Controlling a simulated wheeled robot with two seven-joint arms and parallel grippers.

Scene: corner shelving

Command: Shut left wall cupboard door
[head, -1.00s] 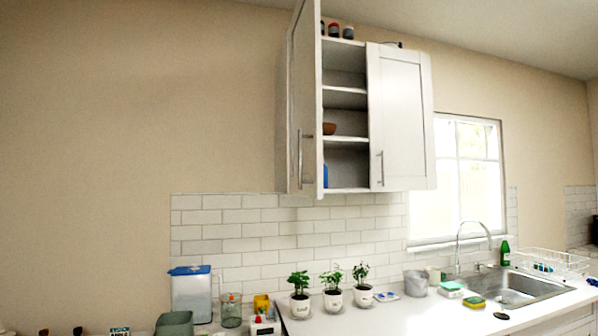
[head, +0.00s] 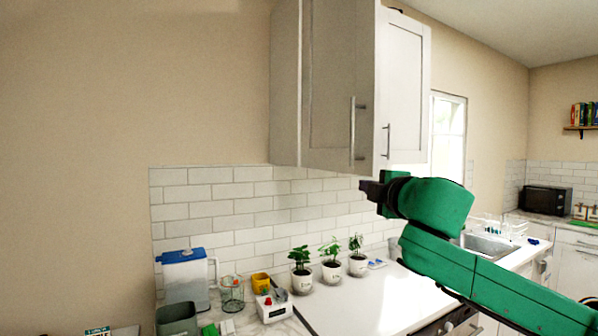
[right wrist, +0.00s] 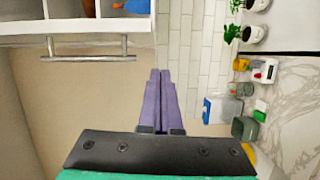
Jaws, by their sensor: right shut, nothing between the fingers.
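The left wall cupboard door (head: 332,80) is white with an upright bar handle (head: 353,130). It stands partly open, its free edge swung out toward me and hiding the inside in the head view. In the right wrist view, the door's edge (right wrist: 85,27) and handle (right wrist: 88,48) show at the upper left, with open shelves holding an orange-brown and a blue thing behind. My right gripper (head: 364,188) is just below the door's lower free corner in the head view. Its fingers (right wrist: 160,78) are shut together and empty, apparently clear of the door. My left gripper is out of view.
The right cupboard door (head: 405,90) is shut. Below, the counter holds several potted plants (head: 331,270), a blue-lidded jug (head: 185,278) and a grey bin (head: 177,320). The sink (head: 485,245) is at the right. The wall left of the cupboard is bare.

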